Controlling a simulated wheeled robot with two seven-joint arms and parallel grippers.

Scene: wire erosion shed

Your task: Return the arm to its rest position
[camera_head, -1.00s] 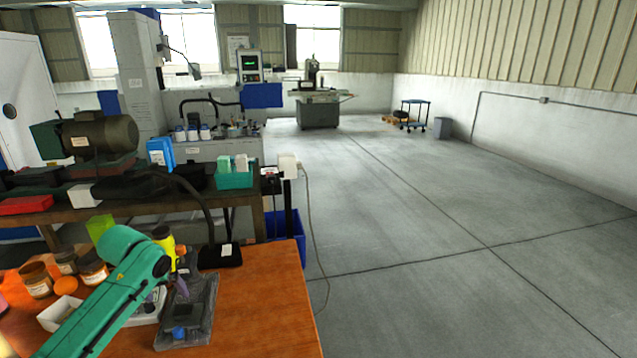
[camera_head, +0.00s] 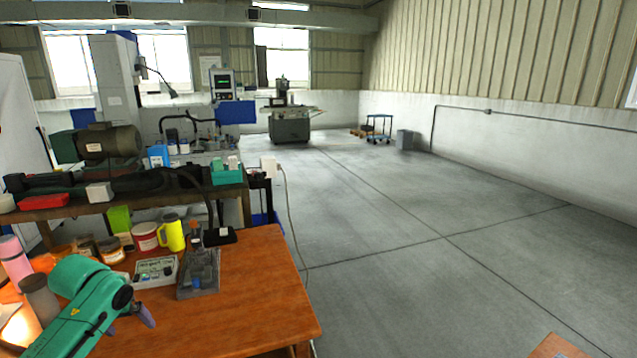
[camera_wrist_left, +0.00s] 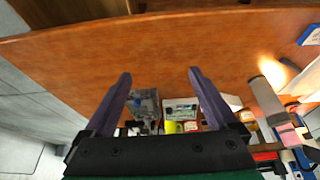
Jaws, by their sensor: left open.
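My left arm is green and comes in from the lower left in the head view. My left gripper (camera_head: 130,322) has purple fingers and is above the left front part of the orange-brown table (camera_head: 250,295). In the left wrist view the two fingers of this gripper (camera_wrist_left: 158,85) are spread wide with nothing between their tips. Beyond them lie a grey tray (camera_wrist_left: 143,104) and a white box with small items (camera_wrist_left: 180,108), apart from the fingers. My right gripper does not show.
The grey tray (camera_head: 198,285), white box (camera_head: 153,272), yellow mug (camera_head: 172,235) and several jars stand behind my left gripper. A pink bottle (camera_head: 14,258) and a grey cylinder (camera_head: 40,298) are close to the arm's left. The table's right half is clear.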

